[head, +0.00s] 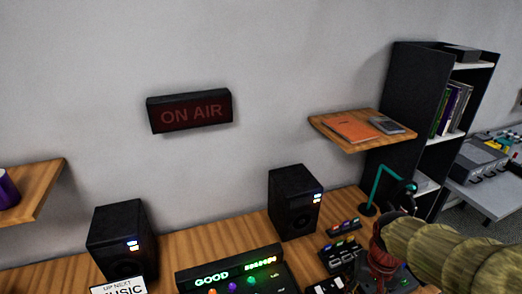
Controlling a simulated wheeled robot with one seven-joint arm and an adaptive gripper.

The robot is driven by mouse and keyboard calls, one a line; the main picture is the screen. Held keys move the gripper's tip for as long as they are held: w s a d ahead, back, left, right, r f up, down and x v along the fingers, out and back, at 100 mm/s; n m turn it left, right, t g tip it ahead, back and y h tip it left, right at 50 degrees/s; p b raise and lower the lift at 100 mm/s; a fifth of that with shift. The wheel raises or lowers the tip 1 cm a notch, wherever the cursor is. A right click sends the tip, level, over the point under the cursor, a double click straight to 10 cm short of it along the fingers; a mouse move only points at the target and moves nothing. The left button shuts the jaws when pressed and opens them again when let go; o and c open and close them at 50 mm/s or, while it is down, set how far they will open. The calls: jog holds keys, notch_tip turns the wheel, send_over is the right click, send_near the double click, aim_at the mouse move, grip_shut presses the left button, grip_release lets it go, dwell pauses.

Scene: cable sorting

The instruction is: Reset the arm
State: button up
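My arm enters from the lower right as a thick beige segmented shape. At its left end is a dark reddish part that seems to be my gripper (385,262), over the right end of the wooden desk (232,240). Its fingers cannot be made out, so I cannot tell whether it is open or shut or holds anything. No cable is clearly visible; the arm hides part of the desk's right end.
Two black speakers (120,240) and (295,203) stand on the desk. A wooden wall shelf (352,142) and black bookcase (412,85) stand right.

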jog(key=s+a+r+n+t, duration=0.1)
jog(key=s+a+r+t, duration=0.1)
jog(key=r, duration=0.5)
jog(key=s+a+r+n+t, duration=0.2)
jog(key=s+a+r+t, duration=0.1)
jog(key=r, duration=0.4)
jog(key=shift+s+a, duration=0.8)
jog(key=shift+s, duration=0.4)
